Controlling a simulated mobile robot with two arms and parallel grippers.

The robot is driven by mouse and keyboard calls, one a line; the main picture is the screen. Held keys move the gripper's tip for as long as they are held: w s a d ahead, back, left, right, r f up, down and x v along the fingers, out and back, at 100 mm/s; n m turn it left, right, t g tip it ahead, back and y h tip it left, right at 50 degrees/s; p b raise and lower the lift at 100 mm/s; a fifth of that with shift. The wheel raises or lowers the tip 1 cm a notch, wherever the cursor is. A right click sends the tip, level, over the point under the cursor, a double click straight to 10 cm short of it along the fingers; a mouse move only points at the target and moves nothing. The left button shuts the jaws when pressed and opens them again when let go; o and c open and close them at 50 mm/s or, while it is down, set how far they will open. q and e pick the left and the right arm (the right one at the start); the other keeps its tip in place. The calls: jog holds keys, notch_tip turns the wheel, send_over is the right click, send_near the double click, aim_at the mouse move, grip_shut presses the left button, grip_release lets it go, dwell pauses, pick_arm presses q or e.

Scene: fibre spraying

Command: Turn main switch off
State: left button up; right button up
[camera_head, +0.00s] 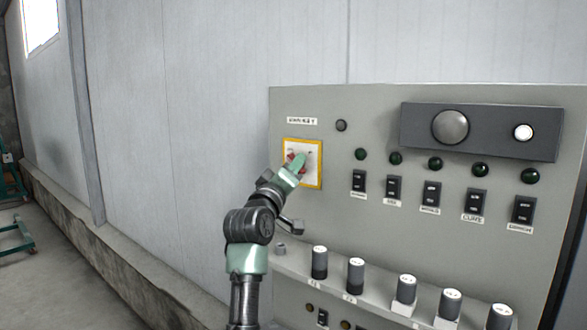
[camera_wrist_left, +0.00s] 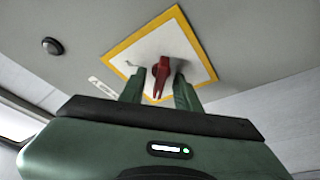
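The main switch is a red rotary handle (camera_wrist_left: 161,76) on a white plate with a yellow border (camera_head: 319,165), on the upper left of the grey control panel. It is mostly hidden by my gripper in the head view, with a little red showing. My left gripper (camera_head: 297,163) is at the switch. In the left wrist view its two green fingers (camera_wrist_left: 159,90) stand apart, one on each side of the red handle. A gap shows beside the handle, so the fingers do not look closed on it. My right gripper is not in view.
The grey panel (camera_head: 380,110) carries several black rocker switches (camera_head: 393,187), dark green lamps (camera_head: 435,163) and a dark box (camera_head: 482,131) with round fittings. Several knobs (camera_head: 356,275) stand on the ledge below.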

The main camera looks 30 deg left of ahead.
pick_arm(q)
jog(key=b+v, duration=0.3)
jog(key=v, duration=0.4)
jog(key=shift+s, duration=0.35)
jog(key=shift+d+f, duration=0.1)
dwell(0.4)
